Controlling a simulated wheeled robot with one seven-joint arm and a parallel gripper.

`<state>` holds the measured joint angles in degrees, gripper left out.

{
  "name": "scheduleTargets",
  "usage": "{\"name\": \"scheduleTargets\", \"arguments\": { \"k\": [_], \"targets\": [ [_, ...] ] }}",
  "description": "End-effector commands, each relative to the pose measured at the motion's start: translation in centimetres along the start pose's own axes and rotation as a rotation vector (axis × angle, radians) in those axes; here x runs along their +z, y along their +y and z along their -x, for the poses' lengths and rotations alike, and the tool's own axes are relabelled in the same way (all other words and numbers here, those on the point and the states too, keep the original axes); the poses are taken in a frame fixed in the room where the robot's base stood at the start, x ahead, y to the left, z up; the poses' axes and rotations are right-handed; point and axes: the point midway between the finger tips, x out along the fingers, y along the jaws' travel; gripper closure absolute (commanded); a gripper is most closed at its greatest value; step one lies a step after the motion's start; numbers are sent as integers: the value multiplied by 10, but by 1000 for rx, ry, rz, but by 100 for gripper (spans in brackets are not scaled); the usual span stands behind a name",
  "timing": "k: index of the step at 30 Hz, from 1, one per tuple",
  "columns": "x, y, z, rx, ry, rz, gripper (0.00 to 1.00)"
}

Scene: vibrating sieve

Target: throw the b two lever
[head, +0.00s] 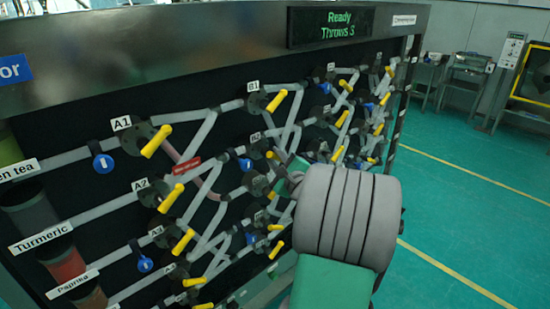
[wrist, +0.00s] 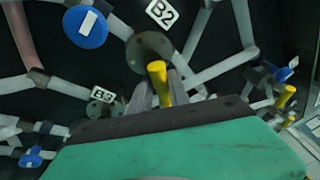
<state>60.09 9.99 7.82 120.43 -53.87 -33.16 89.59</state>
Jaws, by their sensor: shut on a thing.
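The B2 lever has a yellow handle (wrist: 157,71) on a dark round hub (wrist: 148,50), just below the B2 label (wrist: 163,12) in the wrist view. My gripper (wrist: 161,90) is shut on this yellow handle, with one grey finger on each side. In the head view the B2 label (head: 256,136) is in the middle of the board. My arm reaches in from the lower right and hides part of the handle and fingers there.
Other yellow levers, such as A1 (head: 156,141) and A2 (head: 171,198), stick out from the board. Blue round tags (head: 103,162) hang on the pipes. Green floor (head: 470,210) at right is clear.

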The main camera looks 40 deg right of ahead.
Motion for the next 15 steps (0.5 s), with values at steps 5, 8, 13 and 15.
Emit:
{"name": "scheduleTargets", "arguments": {
  "k": [5, 8, 13, 15],
  "targets": [
    [3, -5, 0, -9, -5, 3, 100],
    [2, -5, 0, -11, -6, 6, 100],
    [2, -5, -1, -18, -12, 27, 100],
    [3, -6, -1, -19, -13, 32, 100]
  ]
}}
